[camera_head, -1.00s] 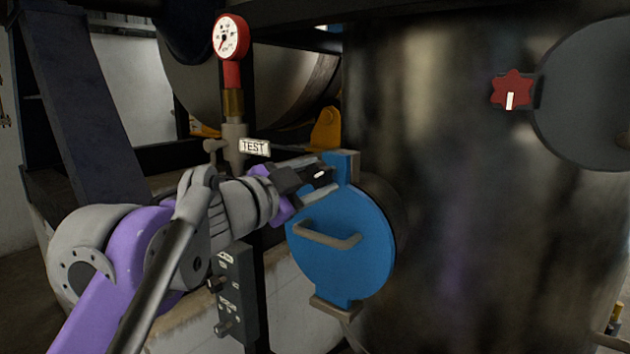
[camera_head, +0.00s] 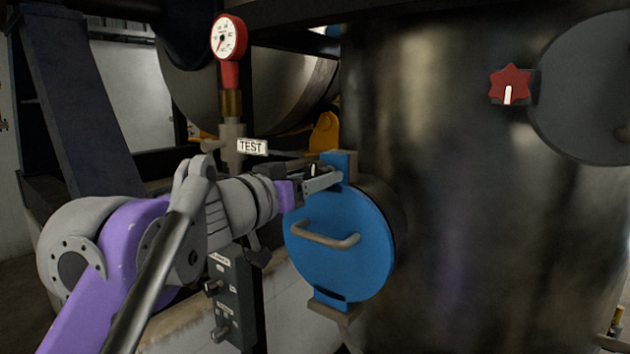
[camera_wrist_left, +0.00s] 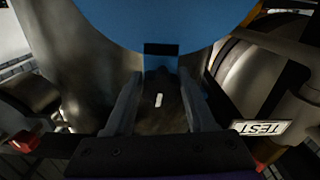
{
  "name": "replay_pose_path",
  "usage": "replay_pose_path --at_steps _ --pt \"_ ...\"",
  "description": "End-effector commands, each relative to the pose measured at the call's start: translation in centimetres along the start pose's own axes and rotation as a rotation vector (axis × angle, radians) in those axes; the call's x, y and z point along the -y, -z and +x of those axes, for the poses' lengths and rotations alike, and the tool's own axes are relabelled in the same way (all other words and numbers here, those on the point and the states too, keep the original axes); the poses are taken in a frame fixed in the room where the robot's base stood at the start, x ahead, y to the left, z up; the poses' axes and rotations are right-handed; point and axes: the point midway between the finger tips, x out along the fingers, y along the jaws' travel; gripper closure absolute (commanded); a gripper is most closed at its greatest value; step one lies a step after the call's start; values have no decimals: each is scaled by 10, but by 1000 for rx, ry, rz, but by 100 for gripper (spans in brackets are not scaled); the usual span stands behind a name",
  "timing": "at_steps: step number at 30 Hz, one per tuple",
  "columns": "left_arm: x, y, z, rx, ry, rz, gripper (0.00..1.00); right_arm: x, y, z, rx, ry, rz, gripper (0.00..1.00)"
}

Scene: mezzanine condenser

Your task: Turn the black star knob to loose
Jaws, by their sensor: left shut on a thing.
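The black star knob (camera_head: 313,170) is at the top of the round blue cover (camera_head: 341,262), mostly hidden by my gripper in the head view. In the left wrist view the dark knob (camera_wrist_left: 160,115) with a short white mark is between the two fingers. My left gripper (camera_head: 322,178) comes in from the left and is shut on it. The white mark looks near upright in the head view. The knob's points are hard to make out. My right gripper is not in view.
A red star knob (camera_head: 510,84) with a white mark sits beside a grey round cover (camera_head: 590,95) on the dark tank (camera_head: 450,200). A red gauge (camera_head: 229,38) and a TEST tag (camera_head: 252,147) stand behind my arm. The blue cover has a bar handle (camera_head: 325,237).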

Motion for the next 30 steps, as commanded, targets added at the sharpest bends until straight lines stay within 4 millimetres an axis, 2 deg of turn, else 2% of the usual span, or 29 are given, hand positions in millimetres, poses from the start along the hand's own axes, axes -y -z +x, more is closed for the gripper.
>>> replay_pose_path --at_steps 9,25,26,30 --pt "-1 1 0 -1 -1 -121 100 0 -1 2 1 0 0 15" --pt "-1 1 0 -1 0 -145 100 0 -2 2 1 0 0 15" --pt "-1 1 0 -1 0 -145 43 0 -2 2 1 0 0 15" --pt "-1 1 0 -1 0 -144 18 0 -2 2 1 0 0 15"
